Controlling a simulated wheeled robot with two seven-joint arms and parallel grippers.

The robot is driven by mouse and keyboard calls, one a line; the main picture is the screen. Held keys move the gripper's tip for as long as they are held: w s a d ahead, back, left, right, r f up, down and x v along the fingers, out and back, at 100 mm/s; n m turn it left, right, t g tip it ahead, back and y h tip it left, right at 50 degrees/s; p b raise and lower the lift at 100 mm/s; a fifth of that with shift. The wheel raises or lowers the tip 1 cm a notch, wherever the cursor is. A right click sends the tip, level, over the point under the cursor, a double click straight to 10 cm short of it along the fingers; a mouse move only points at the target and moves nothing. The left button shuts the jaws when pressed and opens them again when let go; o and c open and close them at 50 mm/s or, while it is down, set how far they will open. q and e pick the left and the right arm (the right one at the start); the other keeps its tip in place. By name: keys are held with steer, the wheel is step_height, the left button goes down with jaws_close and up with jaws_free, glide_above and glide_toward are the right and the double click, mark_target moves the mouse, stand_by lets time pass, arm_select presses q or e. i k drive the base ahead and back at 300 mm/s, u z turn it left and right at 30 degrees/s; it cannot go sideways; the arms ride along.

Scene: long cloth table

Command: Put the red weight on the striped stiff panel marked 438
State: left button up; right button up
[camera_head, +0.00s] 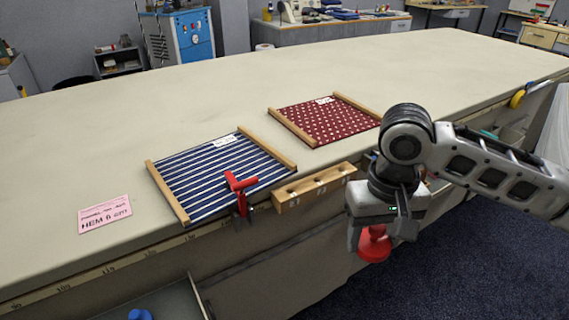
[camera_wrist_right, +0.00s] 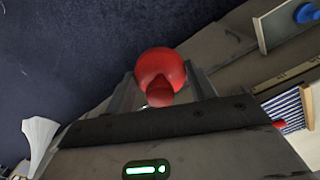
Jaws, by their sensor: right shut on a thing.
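The red weight (camera_head: 374,250) hangs in my right gripper (camera_head: 377,230), in front of the table edge and above the floor. In the right wrist view the weight (camera_wrist_right: 160,68) shows as a red round body with a smaller knob, between the fingers. The striped stiff panel (camera_head: 215,172) is dark blue with white stripes and has wooden bars along two sides. It lies on the table, left of my right gripper. Its white tag (camera_head: 225,141) is too small to read. Part of the panel (camera_wrist_right: 290,110) also shows in the right wrist view. My left gripper is not in view.
A red clamp (camera_head: 241,188) grips the table's front edge at the striped panel. A wooden block (camera_head: 315,186) with holes sits right of it. A dotted red panel (camera_head: 322,121) lies farther back. A pink card (camera_head: 104,214) lies left. The table's far part is clear.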

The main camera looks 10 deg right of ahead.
mark_target(183, 167)
steer(key=z, duration=1.3)
steer(key=i, duration=1.25)
steer(key=u, duration=3.3)
steer(key=i, duration=0.5)
steer(key=u, duration=0.05)
